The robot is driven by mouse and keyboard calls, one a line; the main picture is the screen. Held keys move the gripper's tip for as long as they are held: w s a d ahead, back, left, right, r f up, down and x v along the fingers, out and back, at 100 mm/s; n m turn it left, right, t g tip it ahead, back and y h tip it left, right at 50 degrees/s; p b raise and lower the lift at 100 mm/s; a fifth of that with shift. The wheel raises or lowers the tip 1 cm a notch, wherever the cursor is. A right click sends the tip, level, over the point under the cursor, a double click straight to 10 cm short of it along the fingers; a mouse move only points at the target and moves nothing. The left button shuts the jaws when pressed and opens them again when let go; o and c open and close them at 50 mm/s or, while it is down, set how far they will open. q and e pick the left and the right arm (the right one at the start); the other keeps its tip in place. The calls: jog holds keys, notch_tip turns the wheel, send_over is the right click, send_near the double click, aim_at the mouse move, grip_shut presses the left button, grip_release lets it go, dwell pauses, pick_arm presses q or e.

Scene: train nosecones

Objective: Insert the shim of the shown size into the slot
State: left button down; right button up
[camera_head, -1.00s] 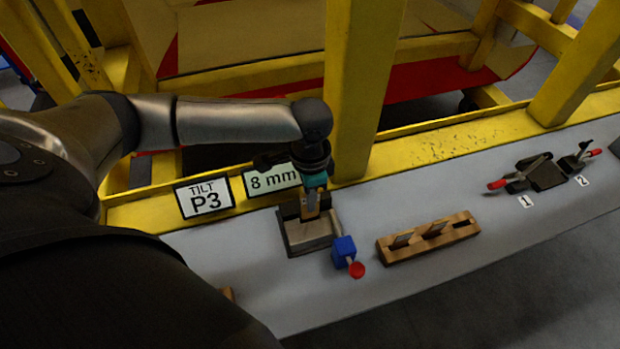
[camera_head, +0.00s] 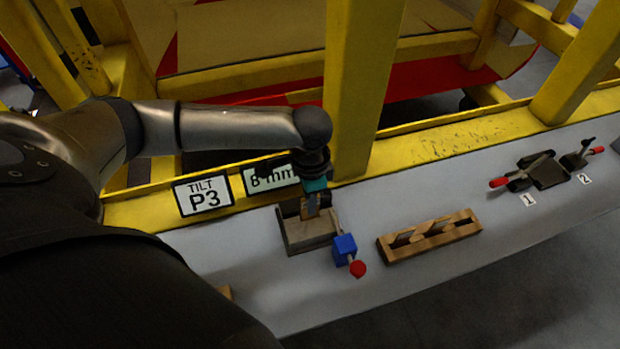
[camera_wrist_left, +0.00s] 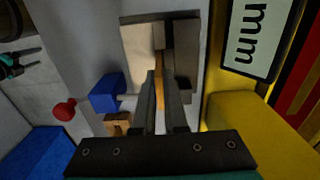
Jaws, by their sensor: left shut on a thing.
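My left gripper (camera_head: 311,207) points down over the slot block (camera_head: 312,238), a light block on the bench with dark upright parts. The gripper is shut on a narrow tan shim (camera_wrist_left: 158,92), seen between the fingers in the wrist view. The shim's lower end lies at the block's dark parts; I cannot tell how deep it sits in the slot. The size sign (camera_head: 262,181) reads 8 mm, partly hidden by my wrist. A wooden rack (camera_head: 456,234) holds more shims. A dark and teal part (camera_wrist_left: 12,68) at the wrist view's left edge looks like my right gripper.
A blue box (camera_head: 344,248) with a red knob (camera_head: 358,269) stands close to the block's front right. Red-handled clamps (camera_head: 548,172) lie at the right. A sign (camera_head: 204,196) reads TILT P3. A yellow post (camera_head: 358,90) rises behind. The bench between rack and clamps is clear.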

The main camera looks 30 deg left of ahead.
pick_arm(q)
jog(key=shift+f+b, duration=0.6)
jog(key=shift+f, duration=0.8)
jog(key=c, duration=0.9)
grip_release()
notch_tip(320, 180, up, 15)
jog(key=shift+r+p, duration=0.15)
jog(key=shift+p, duration=0.65)
